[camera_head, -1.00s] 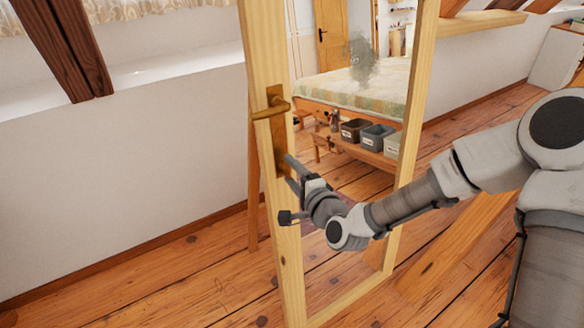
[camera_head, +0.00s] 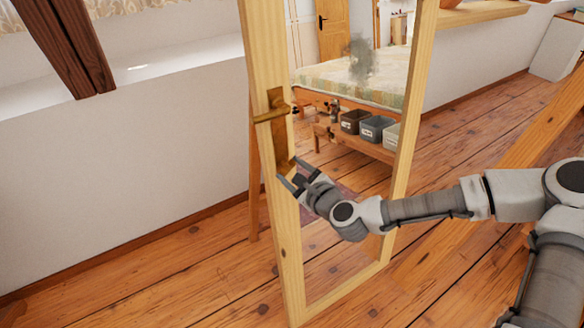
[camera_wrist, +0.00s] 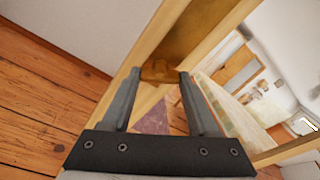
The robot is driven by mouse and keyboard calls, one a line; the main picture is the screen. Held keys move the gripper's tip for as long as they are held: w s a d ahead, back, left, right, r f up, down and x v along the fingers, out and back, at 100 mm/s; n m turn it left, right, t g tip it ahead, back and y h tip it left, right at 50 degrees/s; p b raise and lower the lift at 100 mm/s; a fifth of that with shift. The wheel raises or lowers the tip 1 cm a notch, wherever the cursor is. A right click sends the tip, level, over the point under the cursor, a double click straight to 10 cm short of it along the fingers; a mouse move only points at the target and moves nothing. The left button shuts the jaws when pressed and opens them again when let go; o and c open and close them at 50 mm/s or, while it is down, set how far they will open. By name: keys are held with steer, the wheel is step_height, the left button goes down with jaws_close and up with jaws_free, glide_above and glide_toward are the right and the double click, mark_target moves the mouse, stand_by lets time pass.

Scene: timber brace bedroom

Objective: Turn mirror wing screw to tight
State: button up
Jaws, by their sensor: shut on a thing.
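The mirror (camera_head: 350,150) has a pale timber frame (camera_head: 289,255). A long brass plate (camera_head: 279,135) is on its left post, with a brass lever (camera_head: 270,114) sticking out sideways. A small brass piece, which I take for the wing screw (camera_wrist: 160,72), is at the plate's lower end. My gripper (camera_head: 287,170) is at that lower end, and its two fingers are shut on the brass piece from both sides. In the wrist view my gripper (camera_wrist: 158,75) shows the piece between its fingertips. The fingers partly hide the piece, so its turn angle is hard to read.
The glass reflects a bed (camera_head: 350,80) and several storage boxes (camera_head: 375,130). A white wall (camera_head: 120,180) stands behind on the left. The plank floor (camera_head: 150,280) is clear at the front left. A timber brace (camera_head: 490,180) slopes at the right.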

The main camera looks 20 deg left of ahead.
steer(key=shift+r+m+p, duration=0.1)
steer(key=shift+m+p, duration=0.4)
steer(key=shift+m, duration=1.5)
steer(key=o, duration=1.4)
steer(key=shift+w+d+p+v, duration=0.15)
steer(key=shift+p+v, duration=2.9)
steer(key=shift+v, duration=1.3)
steer(key=shift+w+d+p+v, duration=0.1)
steer(key=shift+p+v, duration=2.95)
steer(key=shift+v, duration=1.3)
